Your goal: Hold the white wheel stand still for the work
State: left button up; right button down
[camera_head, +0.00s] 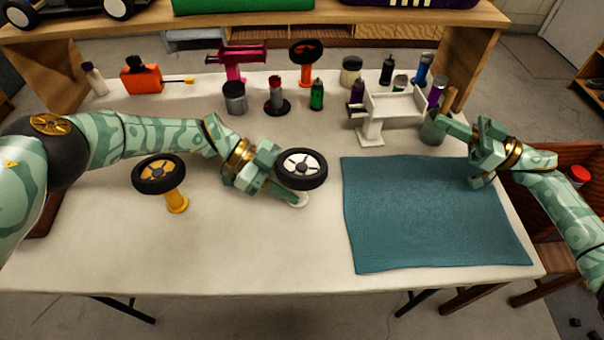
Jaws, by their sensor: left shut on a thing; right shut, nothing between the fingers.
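The white wheel stand (299,200) stands on the table left of the blue mat, with a black-tyred, white-hubbed wheel (302,168) on its top. The wheel hides most of the stand's post; its round white foot shows below. My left gripper (286,194) reaches in from the left, low beside the wheel, and is shut on the stand under the wheel. The exact contact is partly hidden. My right gripper (450,128) is shut and empty, beside the grey cup at the mat's back right corner.
A yellow stand (176,202) with a wheel (159,174) is left of the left gripper. A blue mat (430,212) lies at the right. Several bottles, a white car stand (372,130) and a grey cup (432,133) line the back. The front table strip (250,265) is clear.

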jog(key=s+a+r+n+g+h, duration=0.2)
jog(key=s+a+n+h, duration=0.1)
jog(key=a+n+h, duration=0.3)
jog(key=s+a+r+n+g+h, duration=0.3)
jog(key=a+n+h, duration=0.3)
jog(key=a+n, duration=0.5)
jog(key=s+a+r+n+g+h, duration=0.2)
jog(key=s+a+n+h, duration=0.3)
jog(key=a+n, duration=0.3)
jog(key=a+r+h, duration=0.1)
jog(key=a, duration=0.3)
jog(key=shift+a+r, duration=0.15)
jog(key=shift+r, duration=0.05)
jog(key=shift+f, duration=0.1)
